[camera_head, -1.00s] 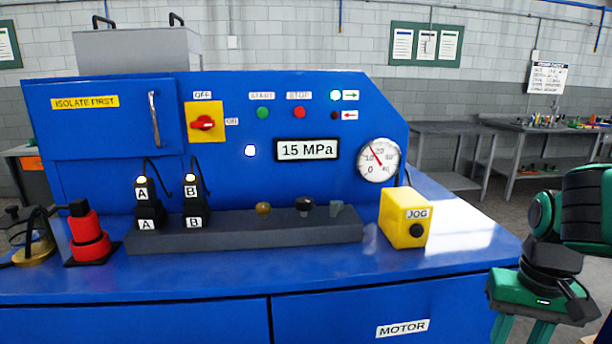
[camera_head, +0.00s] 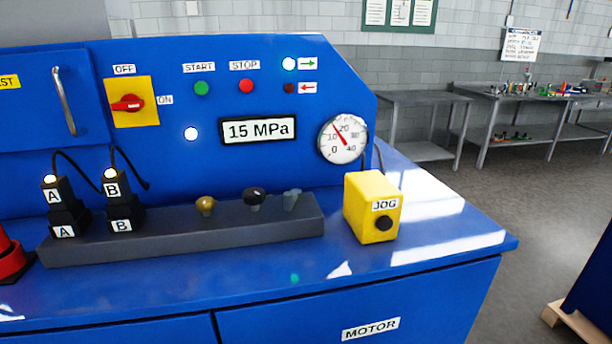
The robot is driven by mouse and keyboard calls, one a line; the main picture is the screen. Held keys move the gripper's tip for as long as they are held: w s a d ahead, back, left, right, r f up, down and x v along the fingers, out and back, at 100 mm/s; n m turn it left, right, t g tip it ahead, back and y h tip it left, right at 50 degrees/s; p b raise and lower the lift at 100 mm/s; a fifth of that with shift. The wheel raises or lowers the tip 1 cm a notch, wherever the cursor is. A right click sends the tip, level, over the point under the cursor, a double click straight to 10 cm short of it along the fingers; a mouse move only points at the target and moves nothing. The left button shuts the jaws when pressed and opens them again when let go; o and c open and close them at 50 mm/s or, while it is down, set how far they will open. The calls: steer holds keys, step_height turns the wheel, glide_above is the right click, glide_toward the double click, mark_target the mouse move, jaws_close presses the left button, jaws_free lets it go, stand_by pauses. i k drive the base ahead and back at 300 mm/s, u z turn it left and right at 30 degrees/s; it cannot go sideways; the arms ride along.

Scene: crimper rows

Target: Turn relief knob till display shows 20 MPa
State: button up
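The display (camera_head: 258,129) on the blue machine panel (camera_head: 230,170) reads 15 MPa. The round gauge (camera_head: 342,138) right of it has a red needle pointing up and left, between 10 and 20. A dark manifold bar (camera_head: 180,238) on the bench top carries a brass-coloured knob (camera_head: 205,206), a black knob (camera_head: 254,198) and a grey-green fitting (camera_head: 292,199). No label shows which one is the relief knob. My gripper is not in view.
A yellow JOG box (camera_head: 372,206) with a black button stands right of the manifold. Plugs A (camera_head: 61,205) and B (camera_head: 119,199) with cables stand on its left end. A red object (camera_head: 10,260) is at the left edge. The bench front is clear.

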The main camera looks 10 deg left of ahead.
mark_target(254, 196)
steer(key=z, duration=0.05)
steer(key=k, duration=1.3)
steer(key=u, duration=0.8)
steer(key=i, duration=0.95)
